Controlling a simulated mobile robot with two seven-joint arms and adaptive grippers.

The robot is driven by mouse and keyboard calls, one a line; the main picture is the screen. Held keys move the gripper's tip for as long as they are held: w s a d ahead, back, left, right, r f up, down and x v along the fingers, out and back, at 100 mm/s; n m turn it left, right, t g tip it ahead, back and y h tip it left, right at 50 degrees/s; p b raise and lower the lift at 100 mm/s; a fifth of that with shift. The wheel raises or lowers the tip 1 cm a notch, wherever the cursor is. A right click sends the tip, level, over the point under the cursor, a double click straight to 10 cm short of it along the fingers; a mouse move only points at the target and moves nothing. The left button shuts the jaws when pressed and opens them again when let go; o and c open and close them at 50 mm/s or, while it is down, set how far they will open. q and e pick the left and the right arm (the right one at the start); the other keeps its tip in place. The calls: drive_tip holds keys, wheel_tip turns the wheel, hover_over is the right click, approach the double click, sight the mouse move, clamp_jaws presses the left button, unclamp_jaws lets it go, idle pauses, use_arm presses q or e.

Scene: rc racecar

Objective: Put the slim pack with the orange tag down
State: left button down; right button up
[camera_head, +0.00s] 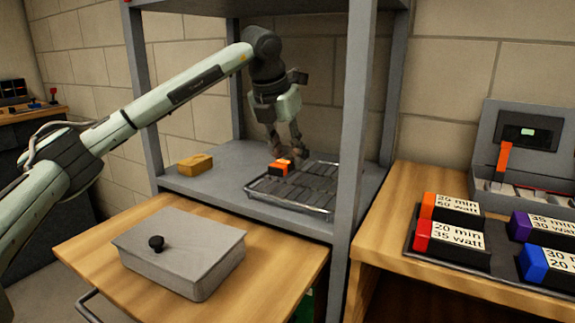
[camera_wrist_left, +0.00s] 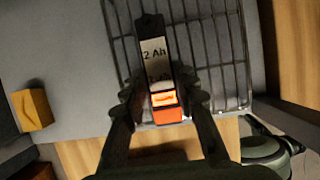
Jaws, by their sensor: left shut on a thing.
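The slim pack with the orange tag (camera_wrist_left: 155,58) shows in the left wrist view, black with a pale "2 Ah" label and an orange end. My left gripper (camera_wrist_left: 160,95) is shut on it near the orange end. In the head view the orange tag (camera_head: 280,167) shows below my left gripper (camera_head: 283,153), at the left part of a dark wire rack (camera_head: 318,207). The pack is over the rack bars; I cannot tell whether it touches them. My right gripper is not in view.
A yellow-orange block (camera_head: 196,164) lies on the grey shelf (camera_head: 215,190), left of the rack. Shelf posts (camera_head: 357,130) stand close by. A grey lidded box (camera_head: 180,250) sits on the wooden board in front. Labelled packs (camera_head: 452,243) lie on the right bench.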

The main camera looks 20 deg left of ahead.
sight(286, 160)
use_arm(q)
wheel_tip(286, 160, down, 3)
drive_tip(key=shift+r, duration=0.15)
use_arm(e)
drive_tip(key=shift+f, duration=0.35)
use_arm(q)
drive_tip(key=shift+f, duration=0.35)
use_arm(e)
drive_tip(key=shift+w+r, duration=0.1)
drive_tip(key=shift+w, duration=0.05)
